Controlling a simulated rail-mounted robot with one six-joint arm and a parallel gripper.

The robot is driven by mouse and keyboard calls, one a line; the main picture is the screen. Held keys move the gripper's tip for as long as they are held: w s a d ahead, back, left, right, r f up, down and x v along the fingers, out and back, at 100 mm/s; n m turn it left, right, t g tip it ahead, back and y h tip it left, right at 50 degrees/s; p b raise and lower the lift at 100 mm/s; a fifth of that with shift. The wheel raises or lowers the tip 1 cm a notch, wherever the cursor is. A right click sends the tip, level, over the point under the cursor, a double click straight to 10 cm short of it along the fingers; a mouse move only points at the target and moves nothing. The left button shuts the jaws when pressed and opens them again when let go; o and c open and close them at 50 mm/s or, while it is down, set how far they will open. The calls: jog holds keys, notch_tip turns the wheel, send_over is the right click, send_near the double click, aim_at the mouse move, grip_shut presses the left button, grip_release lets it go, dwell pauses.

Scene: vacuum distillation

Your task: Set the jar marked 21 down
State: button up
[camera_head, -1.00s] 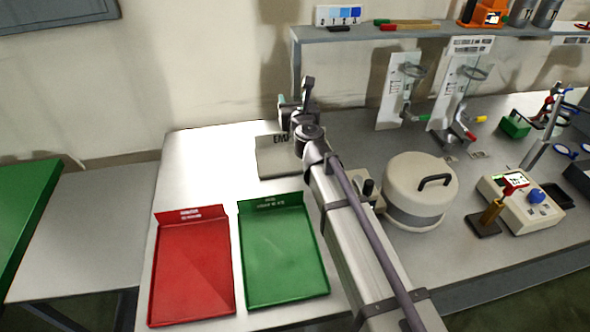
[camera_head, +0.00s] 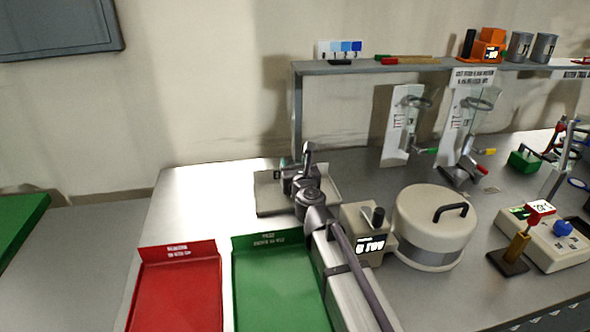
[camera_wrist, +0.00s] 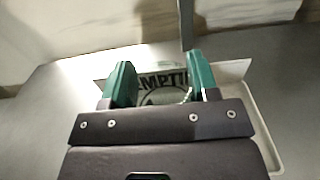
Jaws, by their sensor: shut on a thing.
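My gripper (camera_wrist: 162,84) has its two green fingers shut on a jar (camera_wrist: 166,97). The jar shows only as a dim, glassy round shape between the fingers, and I cannot read a number on it. A pale, shallow tray (camera_wrist: 262,128) with a label reading "EMPTIES" lies under and behind the fingers. In the head view my gripper (camera_head: 287,168) is over this tray (camera_head: 264,204), at the back left of the bench. My wrist and arm hide the jar there. I cannot tell whether the jar touches the tray.
A red tray (camera_head: 178,290) and a green tray (camera_head: 275,285) lie in front. A box with a dark knob (camera_head: 362,222) and a round lidded vessel (camera_head: 435,225) stand close to the right of my arm. A shelf (camera_head: 420,66) runs behind; glassware stands (camera_head: 404,125) are farther right.

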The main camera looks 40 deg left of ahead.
jog(key=shift+f, duration=0.2)
jog(key=o, duration=1.4)
jog(key=shift+r, duration=0.1)
jog(key=shift+r, duration=0.3)
jog(key=v, duration=0.7)
jog(key=shift+s+d, duration=0.15)
jog(key=shift+s, duration=0.05)
jog(key=shift+f, duration=0.15)
